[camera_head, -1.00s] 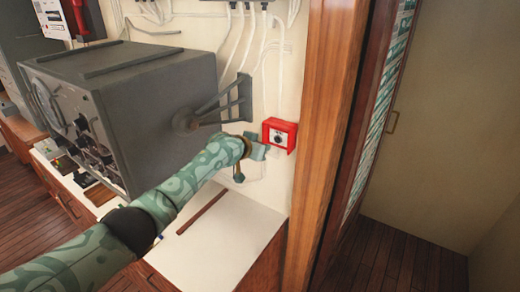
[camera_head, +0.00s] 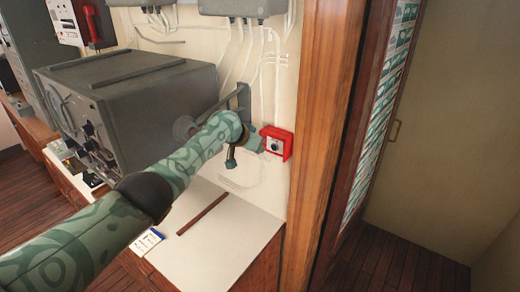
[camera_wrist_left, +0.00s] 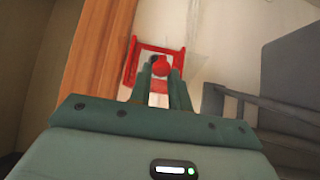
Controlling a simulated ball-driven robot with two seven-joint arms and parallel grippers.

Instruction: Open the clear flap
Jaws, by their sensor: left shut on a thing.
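A red box (camera_head: 277,143) with a dark round button on a pale plate is fixed to the wall beside the wooden post. It also shows in the left wrist view (camera_wrist_left: 133,62). My left gripper (camera_head: 257,143) is at the box's left side. My right gripper is not in view.
A wooden post (camera_head: 325,120) stands close to the right of the box. A large grey equipment case (camera_head: 125,105) with a wall bracket is to the left. A white counter (camera_head: 225,235) lies below, and cables (camera_head: 240,50) run above.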

